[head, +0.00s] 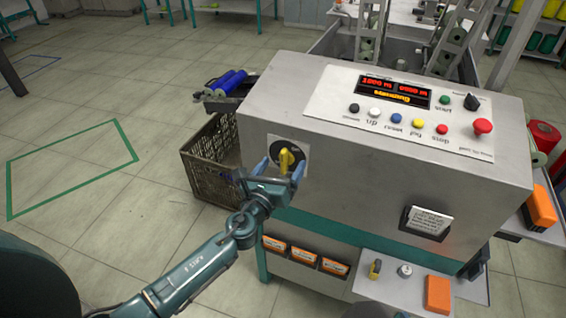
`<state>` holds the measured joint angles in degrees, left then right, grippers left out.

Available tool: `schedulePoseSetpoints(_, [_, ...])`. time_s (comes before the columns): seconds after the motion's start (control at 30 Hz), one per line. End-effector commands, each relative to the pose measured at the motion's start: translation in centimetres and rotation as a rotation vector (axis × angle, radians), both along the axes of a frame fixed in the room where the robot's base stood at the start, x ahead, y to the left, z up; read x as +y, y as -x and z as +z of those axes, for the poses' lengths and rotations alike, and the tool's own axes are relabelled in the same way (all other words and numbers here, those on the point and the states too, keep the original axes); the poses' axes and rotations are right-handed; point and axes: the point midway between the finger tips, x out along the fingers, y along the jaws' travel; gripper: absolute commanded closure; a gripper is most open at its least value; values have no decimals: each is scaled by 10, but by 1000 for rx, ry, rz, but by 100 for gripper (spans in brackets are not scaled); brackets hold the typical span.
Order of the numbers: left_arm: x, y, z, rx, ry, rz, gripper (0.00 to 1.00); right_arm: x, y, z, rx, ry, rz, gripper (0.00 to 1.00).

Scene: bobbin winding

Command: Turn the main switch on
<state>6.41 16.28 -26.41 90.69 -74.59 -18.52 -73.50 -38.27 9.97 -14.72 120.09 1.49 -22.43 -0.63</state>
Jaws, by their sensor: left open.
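The main switch (287,160) is a yellow rotary handle on a black round plate, on the left part of the machine's grey front face. Its handle stands roughly upright. My left gripper (280,170) is in front of it, open, with one blue-tipped finger on each side of the yellow handle. I cannot tell whether the fingers touch the handle. The control panel (400,110) on top has a lit red and orange display (381,91). My right gripper is not in view.
The panel carries several coloured buttons, a black knob (471,102) and a red mushroom button (482,127). A brown crate (203,172) stands left of the machine. A small shelf (395,291) below holds an orange box (438,295). The floor at left is clear.

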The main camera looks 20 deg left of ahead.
Motion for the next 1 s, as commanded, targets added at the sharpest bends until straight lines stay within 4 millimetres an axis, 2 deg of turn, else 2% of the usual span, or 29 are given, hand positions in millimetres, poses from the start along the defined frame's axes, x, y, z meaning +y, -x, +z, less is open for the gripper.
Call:
schedulePoseSetpoints(0.3, [6, 46, 0, 1, -1, 0, 18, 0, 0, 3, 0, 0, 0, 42])
schedulePoseSetpoints(0.5, [9, 69, 0, 0, -1, 0, 18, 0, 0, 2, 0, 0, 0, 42])
schedulePoseSetpoints(1.0, [9, 72, 1, -1, -1, 0, 18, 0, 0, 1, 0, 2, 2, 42])
